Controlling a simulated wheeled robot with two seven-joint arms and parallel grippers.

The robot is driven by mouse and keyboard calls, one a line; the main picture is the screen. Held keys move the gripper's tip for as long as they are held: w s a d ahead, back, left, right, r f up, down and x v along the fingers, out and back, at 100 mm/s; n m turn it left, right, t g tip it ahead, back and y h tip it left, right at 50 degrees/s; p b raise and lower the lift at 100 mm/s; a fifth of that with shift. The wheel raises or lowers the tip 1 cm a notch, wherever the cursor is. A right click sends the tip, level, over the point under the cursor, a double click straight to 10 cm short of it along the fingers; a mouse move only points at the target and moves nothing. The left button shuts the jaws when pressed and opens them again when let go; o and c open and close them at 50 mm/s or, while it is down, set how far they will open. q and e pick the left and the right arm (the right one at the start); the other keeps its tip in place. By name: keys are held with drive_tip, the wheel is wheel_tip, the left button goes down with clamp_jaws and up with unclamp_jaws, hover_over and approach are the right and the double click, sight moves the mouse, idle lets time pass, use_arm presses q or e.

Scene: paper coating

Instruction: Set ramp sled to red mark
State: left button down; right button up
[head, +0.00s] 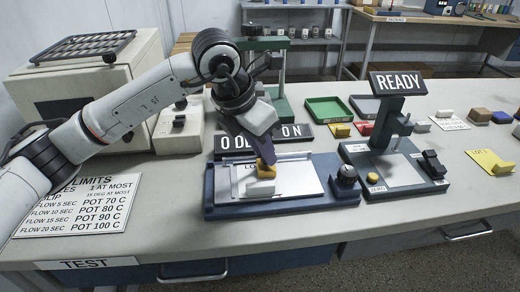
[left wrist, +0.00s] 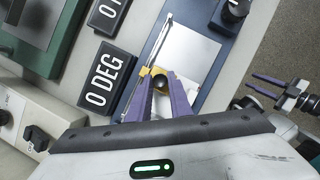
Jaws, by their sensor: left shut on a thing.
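The ramp sled, which I take to be the small yellow block with a black knob (head: 265,171), is at the white plate (head: 300,180) of the blue-based ramp. It also shows in the left wrist view (left wrist: 158,78). My left gripper (head: 264,152) points down, its purple fingers shut on the sled's knob. In the left wrist view the fingers close around the knob from both sides. I cannot tell whether the sled touches the plate. I make out no red mark; the arm and fingers cover part of the ramp. My right gripper (left wrist: 265,87) is open and empty, beyond the ramp's edge.
A black knob (head: 346,176) stands at the ramp's right end. A black display (head: 298,133) is behind it. A stand with a READY sign (head: 398,83) is to the right. A limits card (head: 80,205) lies left. The front table strip is clear.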

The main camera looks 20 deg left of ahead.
use_arm(q)
drive_tip(key=shift+r, duration=0.1)
drive_tip(key=c, duration=1.6)
unclamp_jaws()
drive_tip(key=shift+a, duration=0.1)
drive_tip(key=v, duration=1)
drive_tip(key=shift+s+r, duration=0.15)
